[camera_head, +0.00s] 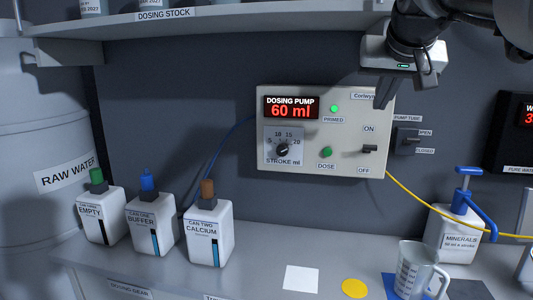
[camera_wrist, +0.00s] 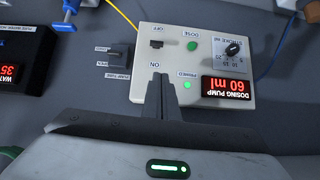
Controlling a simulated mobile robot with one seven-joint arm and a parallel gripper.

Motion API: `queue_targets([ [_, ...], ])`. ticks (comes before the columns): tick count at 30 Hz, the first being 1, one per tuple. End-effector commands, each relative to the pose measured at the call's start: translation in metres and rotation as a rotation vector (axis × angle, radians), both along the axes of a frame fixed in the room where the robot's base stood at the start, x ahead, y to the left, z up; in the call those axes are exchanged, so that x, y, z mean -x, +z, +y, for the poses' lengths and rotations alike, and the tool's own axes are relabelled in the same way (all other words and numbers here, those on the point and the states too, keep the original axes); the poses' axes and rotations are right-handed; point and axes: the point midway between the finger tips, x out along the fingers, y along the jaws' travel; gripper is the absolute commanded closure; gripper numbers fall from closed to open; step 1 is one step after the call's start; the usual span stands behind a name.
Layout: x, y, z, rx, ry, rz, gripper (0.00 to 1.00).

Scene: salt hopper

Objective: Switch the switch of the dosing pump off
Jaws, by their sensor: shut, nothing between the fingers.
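The dosing pump (camera_head: 300,165) is a cream box on the back wall, its red display reading 60 ml. Its small dark switch (camera_head: 370,149) sits at the lower right of the panel, between the ON label above and the OFF label below. I cannot tell clearly which way its lever is tipped. The wrist view shows the pump upside down, with the switch (camera_wrist: 156,44) just beyond my fingertips. My gripper (camera_head: 381,104) is shut and empty, above the switch and near the panel's upper right. The fingers (camera_wrist: 161,86) also show in the wrist view, in front of the ON label.
The PRIMED lamp (camera_head: 334,109) glows green. The stroke dial (camera_head: 282,149) and green DOSE button (camera_head: 326,152) are left of the switch. The pump tube valve (camera_head: 407,138) is right of the panel. A blue-topped minerals bottle (camera_head: 455,235) and clear jug (camera_head: 415,272) stand below.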

Motion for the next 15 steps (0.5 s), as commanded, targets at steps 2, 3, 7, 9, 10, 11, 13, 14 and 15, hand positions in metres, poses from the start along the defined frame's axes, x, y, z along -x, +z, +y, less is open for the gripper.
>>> queue_targets([
  [2, 0.0011, -0.0036, -0.0078, 0.022, -0.005, -0.001, 1.00],
  [3, 0.0016, -0.0026, -0.0100, 0.030, -0.006, 0.000, 1.00],
  [7, 0.0023, 0.0007, -0.0131, 0.043, -0.007, 0.001, 1.00],
  [9, 0.0025, 0.0014, -0.0131, 0.042, -0.007, 0.002, 1.00],
  [10, 0.0024, 0.0014, -0.0130, 0.042, -0.006, 0.002, 1.00],
  [11, 0.0024, 0.0014, -0.0130, 0.042, -0.006, 0.002, 1.00],
  [13, 0.0025, 0.0013, -0.0129, 0.042, -0.006, 0.002, 1.00],
  [14, 0.0025, 0.0011, -0.0129, 0.042, -0.006, 0.002, 1.00],
  [15, 0.0023, 0.0009, -0.0128, 0.042, -0.006, 0.002, 1.00],
])
